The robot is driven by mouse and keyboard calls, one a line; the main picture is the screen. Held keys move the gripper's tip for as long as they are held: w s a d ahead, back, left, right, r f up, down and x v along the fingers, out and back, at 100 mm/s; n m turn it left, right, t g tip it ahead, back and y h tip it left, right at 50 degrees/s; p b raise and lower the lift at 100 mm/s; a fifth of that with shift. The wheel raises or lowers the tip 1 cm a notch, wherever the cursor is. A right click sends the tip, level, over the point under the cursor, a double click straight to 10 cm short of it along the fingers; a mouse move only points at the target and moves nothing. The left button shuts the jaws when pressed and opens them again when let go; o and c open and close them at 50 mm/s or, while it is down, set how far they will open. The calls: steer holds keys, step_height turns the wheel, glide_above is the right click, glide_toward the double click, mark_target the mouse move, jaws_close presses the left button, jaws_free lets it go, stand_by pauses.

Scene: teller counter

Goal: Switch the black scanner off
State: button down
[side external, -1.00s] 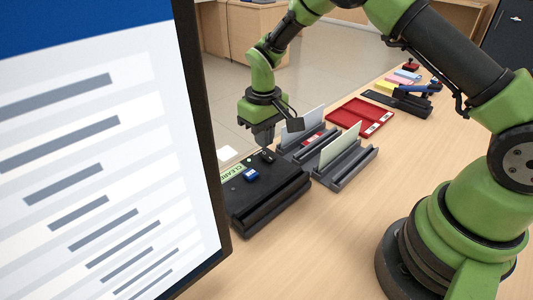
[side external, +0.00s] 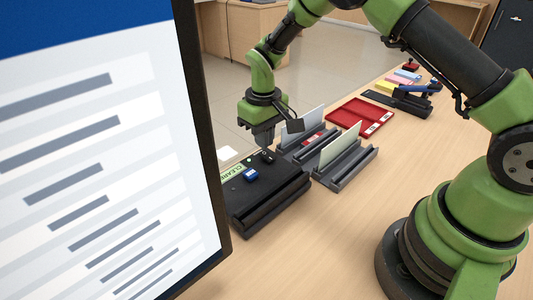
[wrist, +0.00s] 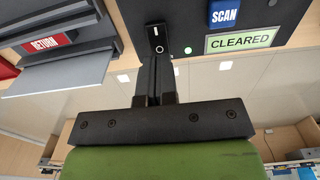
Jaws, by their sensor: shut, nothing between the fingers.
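The black scanner (side external: 262,200) lies on the counter beside the monitor, with a blue button and a green-lit "CLEARED" label on top. In the wrist view the scanner (wrist: 290,12) shows its blue SCAN button (wrist: 224,13), the CLEARED label (wrist: 241,41) and a small black rocker switch (wrist: 157,38) with a white mark. My gripper (side external: 264,144) is shut and empty, pointing down over the scanner's far edge. In the wrist view the closed fingertips (wrist: 158,62) are at the near end of the rocker switch; I cannot tell whether they touch it.
Grey slotted holders (side external: 345,162) with upright cards stand right of the scanner; one has a red RETURN label (wrist: 47,44). A red tray (side external: 360,115), a black stapler-like item (side external: 400,100) and coloured pads lie farther back. The monitor (side external: 100,150) fills the left. The front counter is clear.

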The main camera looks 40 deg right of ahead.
steer(key=shift+f, duration=1.15)
stand_by(0.4)
steer(key=shift+r, duration=3.55)
steer(key=shift+r, duration=0.3)
step_height(320, 180, up, 8)
steer(key=t, duration=0.2)
glide_above(264, 153)
steer(key=s, duration=0.3)
steer(key=s+r+m+t+y, duration=0.1)
steer(key=s+r+m+t, duration=0.2)
steer(key=s+r, duration=0.85)
steer(key=s+m+t+y, duration=0.1)
steer(key=s+t, duration=0.1)
steer(key=s, duration=0.7)
steer(key=shift+a+f, duration=0.4)
steer(key=shift+f, duration=0.05)
